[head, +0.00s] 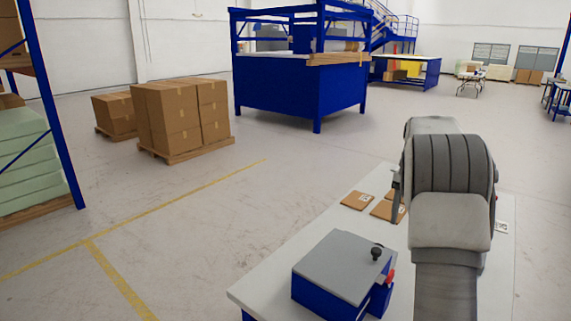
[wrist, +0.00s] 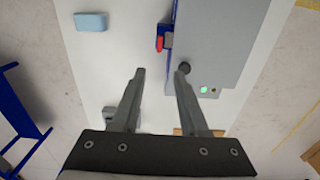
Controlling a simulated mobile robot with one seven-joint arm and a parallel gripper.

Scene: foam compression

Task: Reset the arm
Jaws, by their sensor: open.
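My arm (head: 449,200) reaches out over the white table (head: 265,280) in the head view and hides my gripper there. In the wrist view my gripper (wrist: 161,71) is open, with two grey fingers apart and nothing between them. The tip of its right finger shows close to the black knob (wrist: 184,67) of the press; I cannot tell whether they touch. The press (head: 340,268) is a blue box with a grey lid and a red part (head: 390,276). A light blue foam block (wrist: 90,22) lies on the table at the upper left of the wrist view.
Flat cardboard pieces (head: 357,201) lie on the table beyond the press. A rack (head: 55,110) and stacked boxes (head: 180,112) stand on the floor to the left. A large blue workbench (head: 300,87) stands farther back. Floor left of the table is clear.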

